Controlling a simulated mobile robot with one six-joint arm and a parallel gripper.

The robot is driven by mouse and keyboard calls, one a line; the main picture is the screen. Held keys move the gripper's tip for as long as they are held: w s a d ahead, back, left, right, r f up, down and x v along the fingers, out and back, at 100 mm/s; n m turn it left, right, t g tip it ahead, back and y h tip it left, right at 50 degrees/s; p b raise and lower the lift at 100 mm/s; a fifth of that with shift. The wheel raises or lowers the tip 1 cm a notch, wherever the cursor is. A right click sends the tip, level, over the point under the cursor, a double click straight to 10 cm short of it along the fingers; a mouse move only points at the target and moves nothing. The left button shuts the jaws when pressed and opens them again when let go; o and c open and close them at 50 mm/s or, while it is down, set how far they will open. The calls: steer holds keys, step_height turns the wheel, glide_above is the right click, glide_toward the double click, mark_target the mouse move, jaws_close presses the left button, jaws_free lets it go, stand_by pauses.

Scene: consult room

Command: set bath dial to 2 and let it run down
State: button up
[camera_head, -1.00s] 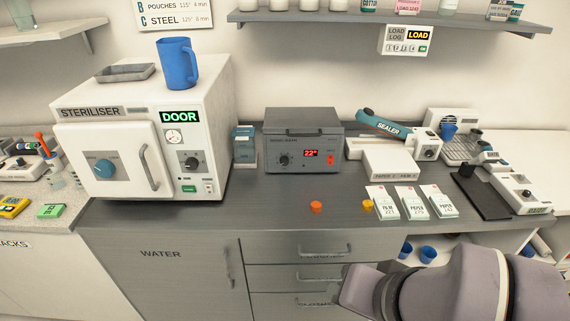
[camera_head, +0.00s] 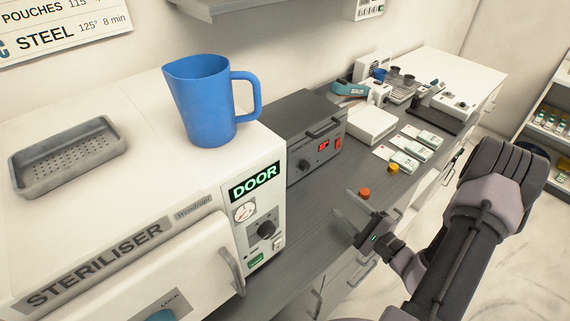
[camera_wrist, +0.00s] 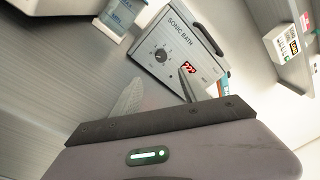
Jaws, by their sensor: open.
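The sonic bath (camera_head: 312,135) is a grey box with a lid and handle, on the counter to the right of the steriliser. Its dark dial (camera_head: 304,165) is on the front panel, left of a lit red display. In the wrist view the sonic bath (camera_wrist: 165,62) is ahead of my gripper, and its dial (camera_wrist: 161,56) shows with markings too small to read. My gripper (camera_head: 360,208) is open and empty over the counter's front edge, apart from the bath. In the wrist view its fingers (camera_wrist: 157,92) are spread below the bath panel.
The steriliser (camera_head: 130,220) is close at left, with a blue jug (camera_head: 205,105) and a perforated tray (camera_head: 65,155) on top. Orange caps (camera_head: 364,192) and white packets (camera_head: 404,161) lie on the counter near my gripper. The sealer (camera_head: 366,122) stands beyond the bath.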

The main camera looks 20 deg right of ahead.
mark_target(307, 168)
steer(key=x, duration=0.8)
steer(key=b+x, duration=0.1)
steer(key=x, duration=0.7)
steer(key=shift+w+d, duration=0.15)
steer(key=shift+w, duration=0.2)
jaws_close()
